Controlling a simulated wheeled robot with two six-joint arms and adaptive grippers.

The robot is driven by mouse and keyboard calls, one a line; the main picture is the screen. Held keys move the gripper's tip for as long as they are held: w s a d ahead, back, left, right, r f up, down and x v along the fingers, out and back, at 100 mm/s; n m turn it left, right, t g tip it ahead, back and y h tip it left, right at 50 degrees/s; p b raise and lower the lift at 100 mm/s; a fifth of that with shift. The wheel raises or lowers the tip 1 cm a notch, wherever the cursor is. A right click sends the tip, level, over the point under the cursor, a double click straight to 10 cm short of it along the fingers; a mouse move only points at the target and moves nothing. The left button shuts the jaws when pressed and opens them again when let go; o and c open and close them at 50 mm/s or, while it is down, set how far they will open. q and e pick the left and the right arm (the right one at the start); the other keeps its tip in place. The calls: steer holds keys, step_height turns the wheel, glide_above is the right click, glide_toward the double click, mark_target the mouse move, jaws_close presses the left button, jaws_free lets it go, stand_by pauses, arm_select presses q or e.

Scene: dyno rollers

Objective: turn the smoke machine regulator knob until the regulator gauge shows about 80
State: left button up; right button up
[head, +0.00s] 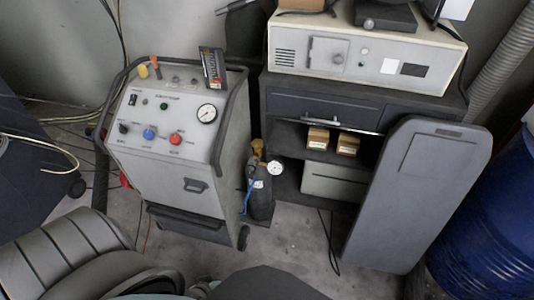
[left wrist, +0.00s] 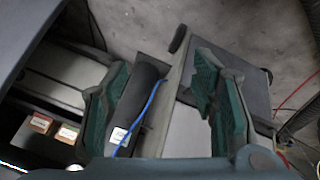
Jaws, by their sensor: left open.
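The grey smoke machine (head: 170,165) stands at left in the head view. Its top panel carries a round gauge (head: 207,114) and black (head: 124,128), blue (head: 149,133) and red (head: 176,139) knobs. Beside it stands a dark gas bottle (head: 262,205) with a brass fitting (head: 258,147) on top and a white-faced gauge (head: 275,168). Both needle readings are too small to tell. My left gripper (left wrist: 162,80) is open and empty in the left wrist view. The dark bottle (left wrist: 134,105) with its blue hose shows between its fingers; the gap to it is unclear. My right gripper is not in view.
A dark cabinet (head: 420,98) with small boxes (head: 347,144) stands right of the bottle. A grey panel (head: 420,195) leans in front of it, near a blue drum (head: 490,230). A ribbed seat (head: 75,255) fills the lower left. Cables lie on the floor.

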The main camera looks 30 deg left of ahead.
arm_select(q)
steer(key=w+a+n+t+b, duration=0.3)
steer(key=w+n+t+b, duration=0.15)
steer(key=w+n, duration=0.4)
steer(key=n+t+y+b, duration=0.4)
steer(key=n+t+b, duration=0.3)
steer(key=n+b, duration=0.9)
glide_toward(250, 174)
steer(key=w+a+n, duration=0.1)
steer(key=w, duration=0.2)
steer(key=w+n+p, duration=0.1)
steer(key=w+n, duration=0.1)
steer(key=w+a+n+p, duration=0.1)
steer(key=w, duration=0.2)
steer(key=shift+w+a, duration=0.3)
steer(key=shift+w+r, duration=0.15)
steer(key=shift+w, duration=0.15)
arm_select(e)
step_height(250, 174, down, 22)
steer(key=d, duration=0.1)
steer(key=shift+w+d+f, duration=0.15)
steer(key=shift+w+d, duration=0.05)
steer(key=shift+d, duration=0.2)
arm_select(q)
steer(key=c, duration=1.2)
